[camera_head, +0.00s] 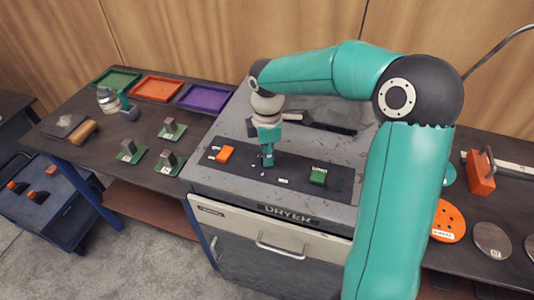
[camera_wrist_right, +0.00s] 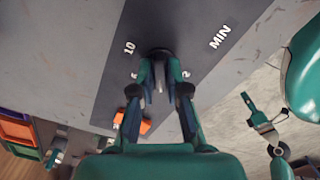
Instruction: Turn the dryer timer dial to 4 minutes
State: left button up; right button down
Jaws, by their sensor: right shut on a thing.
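The dryer (camera_head: 300,210) stands in the middle of the head view, with a dark control strip (camera_head: 222,170) on its top. In the right wrist view the dark timer dial (camera_wrist_right: 160,53) stands on that strip between the printed "10" and "MIN". My right gripper (camera_head: 267,160) points down at the strip. In the right wrist view its fingers (camera_wrist_right: 160,80) are shut on the dial. They hide part of the dial and nearby numbers, so I cannot read its setting. A small teal gripper, apparently my left (camera_wrist_right: 255,112), shows away from the dryer; its fingers are unclear.
On the strip, an orange block (camera_head: 225,153) lies left of the dial and a green block (camera_head: 318,176) right. Green, orange and purple trays (camera_head: 205,97) sit on the left bench. A red-orange toolbox-like item (camera_head: 480,172) and discs stand on the right bench.

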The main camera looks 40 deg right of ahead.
jog(key=shift+w+d+r, duration=0.1)
jog(key=shift+r, duration=0.05)
jog(key=c, duration=1.2)
grip_release()
jog(key=shift+o, duration=0.2)
notch_tip(320, 180, up, 12)
